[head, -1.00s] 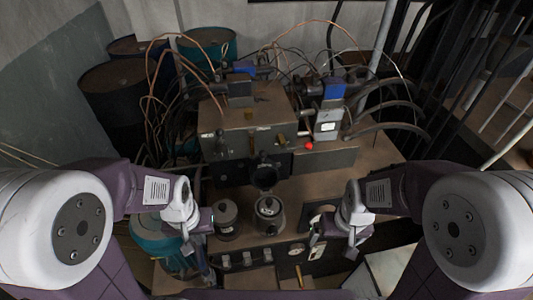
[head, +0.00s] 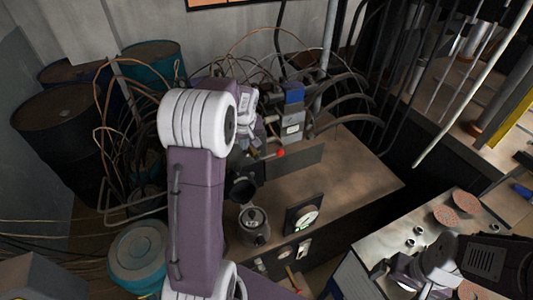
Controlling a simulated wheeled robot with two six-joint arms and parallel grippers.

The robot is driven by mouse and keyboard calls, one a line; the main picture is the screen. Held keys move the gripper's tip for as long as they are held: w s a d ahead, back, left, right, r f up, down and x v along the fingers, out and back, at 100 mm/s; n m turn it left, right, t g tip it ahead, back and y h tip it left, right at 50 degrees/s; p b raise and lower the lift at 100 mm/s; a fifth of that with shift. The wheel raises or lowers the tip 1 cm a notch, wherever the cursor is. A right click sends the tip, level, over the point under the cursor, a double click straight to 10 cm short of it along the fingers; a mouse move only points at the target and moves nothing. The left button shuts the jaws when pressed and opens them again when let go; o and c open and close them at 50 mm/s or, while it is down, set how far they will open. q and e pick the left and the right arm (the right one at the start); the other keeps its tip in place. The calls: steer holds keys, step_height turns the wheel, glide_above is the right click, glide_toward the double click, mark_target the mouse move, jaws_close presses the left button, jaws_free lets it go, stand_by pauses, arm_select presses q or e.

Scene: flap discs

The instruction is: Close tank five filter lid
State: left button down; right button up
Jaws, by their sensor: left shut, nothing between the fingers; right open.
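A metal filter pot (head: 253,225) with a small fitting on top stands on the bench. A dark round lid-like piece (head: 243,188) stands raised just behind it; I cannot read which tank either belongs to. My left arm reaches up over the machine, and its shut, empty gripper (head: 262,128) is partly hidden by the arm, behind and above the pot, apart from it. My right gripper (head: 392,277) is open and empty over the side table at lower right. A second pot seen earlier is hidden behind my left arm.
The side table (head: 380,240) holds reddish discs (head: 467,200) and small metal rings. Hoses and cables crowd the back. A teal drum (head: 140,255) is at lower left. The bench's right part is clear.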

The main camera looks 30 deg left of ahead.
mark_target(236, 159)
arm_select(q)
steer(key=shift+n+g, duration=0.3)
steer(key=shift+n, duration=0.1)
steer(key=a+f, duration=0.1)
steer(key=f, duration=0.2)
steer(key=a+f+p, duration=0.1)
steer(key=a+f, duration=0.1)
steer(key=f, duration=0.1)
steer(key=a+f+p, duration=0.1)
steer(key=a+f, duration=0.1)
steer(key=f, duration=0.1)
steer(key=shift+w+f, duration=0.35)
steer(key=shift+f, duration=0.05)
steer(key=shift+w+f, duration=0.1)
steer(key=shift+f, duration=0.3)
